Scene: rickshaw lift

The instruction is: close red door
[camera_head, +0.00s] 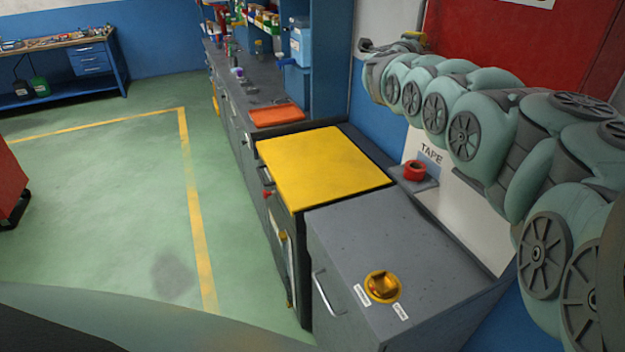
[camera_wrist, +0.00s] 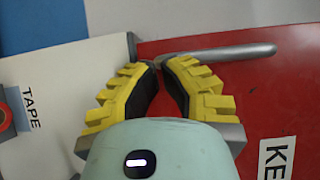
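The red door (camera_head: 520,45) stands at the upper right of the head view, partly hidden by my arm. In the wrist view the red door (camera_wrist: 255,85) fills the right side, with a grey bar handle (camera_wrist: 225,52) along its upper part and a white label starting "KE". My gripper (camera_wrist: 157,68) has yellow ribbed fingers with dark pads. The fingers stand partly apart with nothing seen gripped between them. Their tips are close to the handle's left end; whether they touch it I cannot tell. In the head view my gripper is mostly hidden by my arm.
A white TAPE panel (camera_wrist: 60,75) adjoins the door. Below my arm are a red tape roll (camera_head: 414,170) on a small shelf, a grey cabinet (camera_head: 350,235) with a yellow knob (camera_head: 382,287), and a yellow-topped cabinet (camera_head: 320,165). Green floor (camera_head: 100,200) at left is mostly clear.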

